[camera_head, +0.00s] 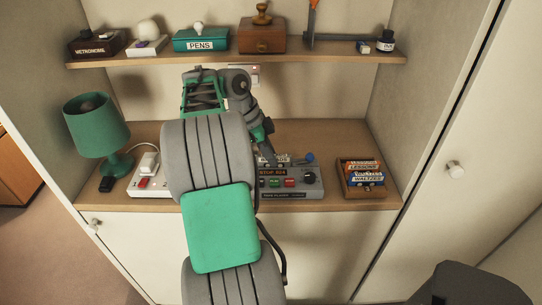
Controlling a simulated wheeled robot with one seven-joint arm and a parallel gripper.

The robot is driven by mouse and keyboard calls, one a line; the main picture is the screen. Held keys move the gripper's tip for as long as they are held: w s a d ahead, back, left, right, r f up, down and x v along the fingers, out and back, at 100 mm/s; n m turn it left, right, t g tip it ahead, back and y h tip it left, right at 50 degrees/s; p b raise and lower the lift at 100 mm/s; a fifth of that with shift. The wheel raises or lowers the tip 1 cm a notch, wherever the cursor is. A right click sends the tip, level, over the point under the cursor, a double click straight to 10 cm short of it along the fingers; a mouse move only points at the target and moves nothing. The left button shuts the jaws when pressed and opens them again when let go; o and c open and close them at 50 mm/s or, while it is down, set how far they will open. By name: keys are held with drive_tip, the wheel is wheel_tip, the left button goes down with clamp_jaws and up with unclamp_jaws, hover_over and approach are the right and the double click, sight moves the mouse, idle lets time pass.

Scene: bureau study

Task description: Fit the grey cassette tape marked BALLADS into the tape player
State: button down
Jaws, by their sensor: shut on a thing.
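The tape player (311,184) is a grey box with red and green buttons, a blue knob and a small display, on the lower shelf at the middle. My gripper (266,157) is pointing down at the back of the player's top, left of the blue knob. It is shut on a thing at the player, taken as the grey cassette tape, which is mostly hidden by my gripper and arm. The BALLADS label cannot be read. How far the tape sits in the player cannot be told. My arm also covers the player's left part.
A wooden box of labelled tapes (348,189) stands right of the player. A power strip (139,184) and a green lamp (97,127) stand left. The upper shelf (330,57), with a metronome, pens box and grinder, overhangs. Bare shelf lies between player and tape box.

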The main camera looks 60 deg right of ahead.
drive_tip(key=shift+f, duration=0.2)
drive_tip(key=c, duration=1.4)
unclamp_jaws()
drive_tip(key=c, duration=0.4)
drive_tip(key=shift+o, duration=0.6)
drive_tip(key=shift+f, duration=0.1)
wheel_tip(320, 180, up, 7)
drive_tip(key=p, duration=0.6)
drive_tip(key=shift+r, duration=0.2)
